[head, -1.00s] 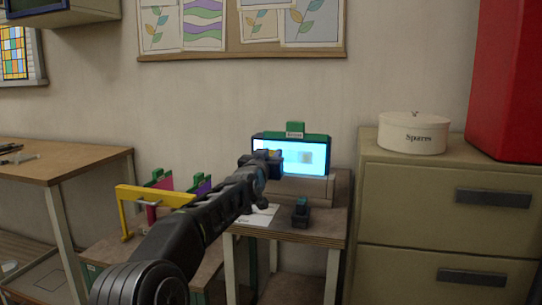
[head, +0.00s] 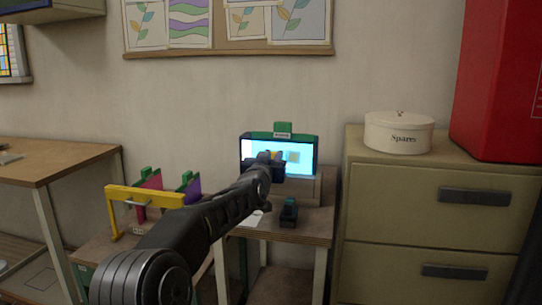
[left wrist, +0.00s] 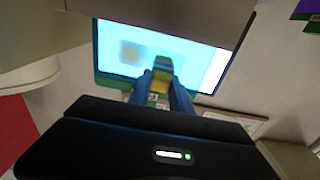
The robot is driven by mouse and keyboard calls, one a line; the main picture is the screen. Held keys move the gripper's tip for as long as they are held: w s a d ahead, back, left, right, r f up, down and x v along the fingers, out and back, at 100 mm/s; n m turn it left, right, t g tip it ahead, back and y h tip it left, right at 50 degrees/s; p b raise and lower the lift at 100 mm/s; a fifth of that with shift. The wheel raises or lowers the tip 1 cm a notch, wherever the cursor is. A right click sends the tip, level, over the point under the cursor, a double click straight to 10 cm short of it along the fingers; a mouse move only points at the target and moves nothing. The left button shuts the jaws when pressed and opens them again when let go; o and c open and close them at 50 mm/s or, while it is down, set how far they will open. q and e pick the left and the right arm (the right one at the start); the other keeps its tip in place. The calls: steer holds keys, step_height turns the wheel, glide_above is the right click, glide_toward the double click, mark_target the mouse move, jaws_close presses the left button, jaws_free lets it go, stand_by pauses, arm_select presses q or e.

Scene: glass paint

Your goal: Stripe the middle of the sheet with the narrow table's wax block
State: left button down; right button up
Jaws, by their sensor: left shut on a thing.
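The sheet (head: 304,158) is a bright, pale cyan lit panel standing upright in a dark frame with a green top. I cannot tell whether the block touches the sheet. My right gripper is out of view.
The narrow table (head: 315,228) carries the panel's stand, a dark teal-topped object (head: 289,211) and white paper. A drawer cabinet (head: 410,218) with a round Spares box (head: 398,132) stands close on the right.

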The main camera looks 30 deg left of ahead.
arm_select(q)
steer(key=shift+d+r, duration=0.1)
steer(key=shift+w+d+r+p, duration=0.1)
steer(key=shift+w+d+p, duration=0.1)
steer(key=shift+d+p, duration=0.35)
steer(key=shift+w+d+r+p, duration=0.1)
steer(key=shift+w+d+p, duration=0.1)
steer(key=shift+d+p, duration=0.3)
steer(key=shift+w+d+p, duration=0.25)
steer(key=shift+d+p, duration=0.25)
steer(key=shift+p, duration=0.1)
steer(key=shift+d+f, duration=0.15)
steer(key=shift+f, duration=0.05)
steer(key=shift+d+f, duration=0.1)
